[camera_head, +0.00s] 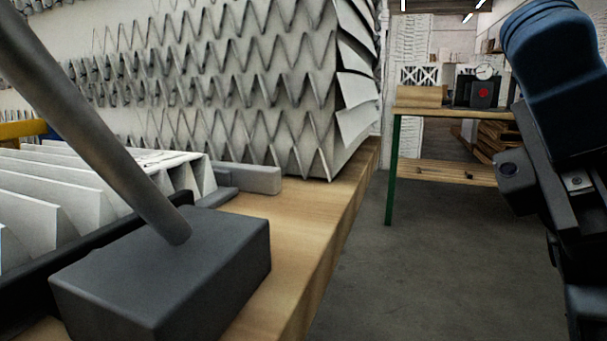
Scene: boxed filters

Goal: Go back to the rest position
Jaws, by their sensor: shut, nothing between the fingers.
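My arm comes down at the right edge of the head view, with a dark blue link above and black parts below. My gripper (583,295) hangs at the lower right, pointing down, partly cut off by the picture edge. It is shut with nothing held. It is over the floor side, apart from the wooden table (325,210) on the left. Its fingertips are hard to make out.
White pleated filters (270,80) stand on the left table. A dark grey block (165,275) with a slanting rod sits near its edge. A green-legged workbench (450,170) stands farther back. Grey floor (425,275) between is clear.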

